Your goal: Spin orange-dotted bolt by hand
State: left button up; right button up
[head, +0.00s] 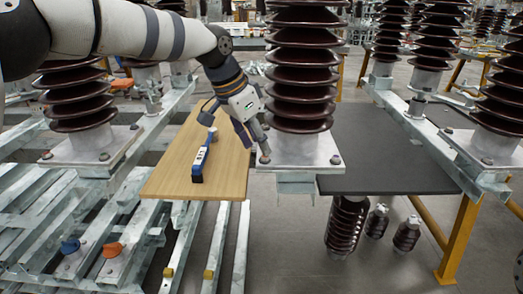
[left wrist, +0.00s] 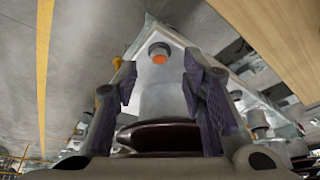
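The orange-dotted bolt (left wrist: 158,53) shows in the left wrist view at the near corner of a pale metal base plate, its orange mark facing the camera. In the head view a bolt (head: 265,158) sits at the left front corner of the middle insulator's base plate (head: 298,153), just below my left gripper (head: 253,138). In the left wrist view the two dark fingers of my left gripper (left wrist: 160,82) stand wide apart, with the bolt beyond them and between their tips. The gripper holds nothing and appears apart from the bolt. My right gripper is not in view.
The brown ribbed insulator (head: 302,70) rises close beside my left gripper. A blue and white tool (head: 203,158) lies on a wooden board (head: 228,178) at left. A black board (head: 385,150) at right is bare. Blue (head: 70,246) and orange (head: 112,250) pieces sit on the left frame.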

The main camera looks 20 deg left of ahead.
aim_at(261, 157)
pick_arm(q)
jog(key=x, duration=0.3)
jog(key=shift+f, duration=0.1)
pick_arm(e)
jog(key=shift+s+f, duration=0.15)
pick_arm(q)
jog(key=shift+c, duration=0.4)
grip_shut()
jog(key=shift+w+m, duration=0.1)
jog(key=shift+m, duration=0.2)
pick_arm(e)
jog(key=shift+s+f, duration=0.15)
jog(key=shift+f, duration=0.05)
pick_arm(q)
jog(key=m, duration=0.1)
jog(key=m+b, duration=0.1)
jog(key=shift+w+a+f+m+g+h, duration=0.1)
jog(key=shift+f+m+g+h, duration=0.05)
jog(key=shift+m+g+h, duration=0.2)
jog(key=shift+m+g+h+b, duration=0.25)
jog(key=shift+m+g+b, duration=0.2)
jog(key=shift+m+b, duration=0.65)
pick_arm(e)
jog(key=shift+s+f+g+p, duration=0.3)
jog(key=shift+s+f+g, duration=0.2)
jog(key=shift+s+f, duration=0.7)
pick_arm(q)
jog(key=shift+m, duration=0.35)
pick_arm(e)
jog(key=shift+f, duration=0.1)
